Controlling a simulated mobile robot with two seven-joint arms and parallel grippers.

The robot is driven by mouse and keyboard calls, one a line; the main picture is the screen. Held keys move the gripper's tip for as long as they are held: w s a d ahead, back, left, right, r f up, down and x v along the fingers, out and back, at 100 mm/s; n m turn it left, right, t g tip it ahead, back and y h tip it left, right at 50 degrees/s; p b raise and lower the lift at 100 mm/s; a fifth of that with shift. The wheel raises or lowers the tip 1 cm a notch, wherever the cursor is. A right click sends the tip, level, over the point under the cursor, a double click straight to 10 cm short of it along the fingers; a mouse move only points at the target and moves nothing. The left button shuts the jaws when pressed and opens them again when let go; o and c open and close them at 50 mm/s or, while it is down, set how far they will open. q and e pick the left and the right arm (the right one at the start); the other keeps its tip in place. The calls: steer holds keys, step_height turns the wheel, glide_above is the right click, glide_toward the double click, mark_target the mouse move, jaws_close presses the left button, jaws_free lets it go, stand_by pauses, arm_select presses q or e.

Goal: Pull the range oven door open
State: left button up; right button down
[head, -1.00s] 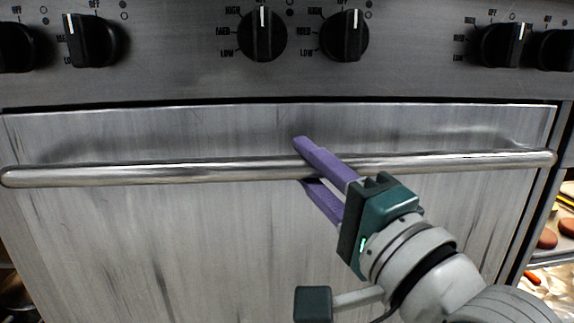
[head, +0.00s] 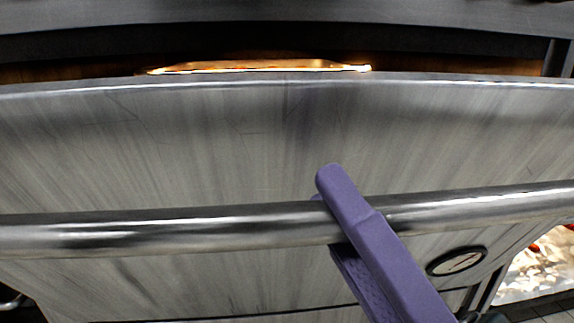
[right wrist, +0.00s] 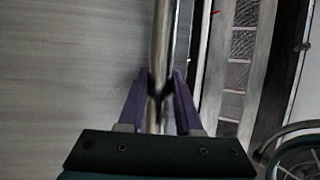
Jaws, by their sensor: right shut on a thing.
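The oven door (head: 180,140) is a brushed steel panel, tilted partly open, with a dark gap above its top edge. Its round steel handle bar (head: 120,228) runs across the head view. My right gripper (head: 335,210) has purple fingers, one above and one below the bar, shut on it near the middle. In the right wrist view the fingers (right wrist: 160,95) sit on either side of the handle bar (right wrist: 160,40). My left gripper is not in view.
Inside the oven, behind the door's top edge, a lit flat tray-like thing (head: 260,68) shows. A small oval badge (head: 456,261) is on the door at lower right. A bright speckled surface (head: 540,265) lies beyond the door's right side.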

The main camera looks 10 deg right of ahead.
arm_select(q)
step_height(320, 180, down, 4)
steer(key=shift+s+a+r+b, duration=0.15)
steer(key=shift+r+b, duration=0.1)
steer(key=shift+b, duration=1)
arm_select(e)
steer(key=s+f, duration=0.6)
steer(key=s, duration=0.1)
steer(key=shift+s+f, duration=0.2)
steer(key=shift+s, duration=0.15)
steer(key=c, duration=0.6)
jaws_free()
steer(key=shift+w, duration=0.1)
steer(key=shift+r, duration=0.1)
arm_select(q)
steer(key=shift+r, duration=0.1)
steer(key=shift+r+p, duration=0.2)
steer(key=shift+p, duration=0.1)
arm_select(e)
steer(key=v, duration=1)
